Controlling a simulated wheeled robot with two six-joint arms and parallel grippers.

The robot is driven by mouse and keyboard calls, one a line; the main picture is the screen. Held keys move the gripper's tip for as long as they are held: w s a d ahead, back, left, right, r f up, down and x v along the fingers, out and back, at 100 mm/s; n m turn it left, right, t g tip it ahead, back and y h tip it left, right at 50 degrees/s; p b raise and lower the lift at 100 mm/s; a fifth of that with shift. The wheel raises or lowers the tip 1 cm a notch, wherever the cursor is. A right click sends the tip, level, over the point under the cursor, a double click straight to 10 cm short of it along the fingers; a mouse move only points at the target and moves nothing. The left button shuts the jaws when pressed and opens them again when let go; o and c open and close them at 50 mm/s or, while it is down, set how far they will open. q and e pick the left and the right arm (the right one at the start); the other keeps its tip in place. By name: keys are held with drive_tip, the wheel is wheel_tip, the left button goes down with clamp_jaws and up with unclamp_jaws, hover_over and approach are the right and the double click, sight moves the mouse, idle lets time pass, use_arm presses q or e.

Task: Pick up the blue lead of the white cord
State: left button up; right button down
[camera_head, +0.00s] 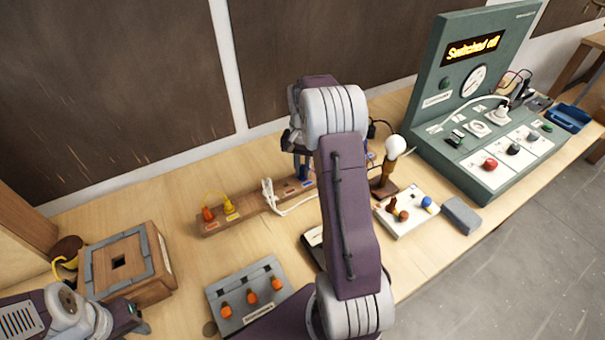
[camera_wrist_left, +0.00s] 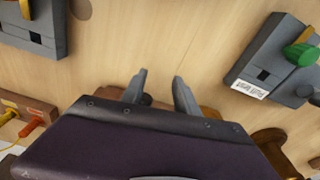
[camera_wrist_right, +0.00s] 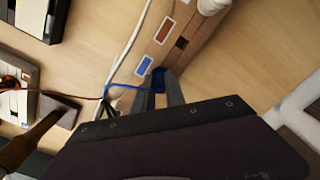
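The blue lead (camera_wrist_right: 128,87) shows in the right wrist view, running from the end of the white cord (camera_wrist_right: 122,60) to my right gripper (camera_wrist_right: 160,86). My right gripper's fingers are close together, with the lead's blue end between them, beside the blue-labelled spot of a wooden terminal strip (camera_wrist_right: 178,45). A thin reddish lead (camera_wrist_right: 80,97) runs left from the cord end. In the head view my right arm hides much of this spot; the strip (camera_head: 250,207) shows on its left.
A lamp with a white bulb (camera_head: 395,146) stands right of my right arm. A green test panel (camera_head: 440,110) stands at the right. A grey tray with orange pieces (camera_head: 240,300) lies in front, and a white tray (camera_head: 408,224) lies right of the arm.

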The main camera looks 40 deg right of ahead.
idle(0.3)
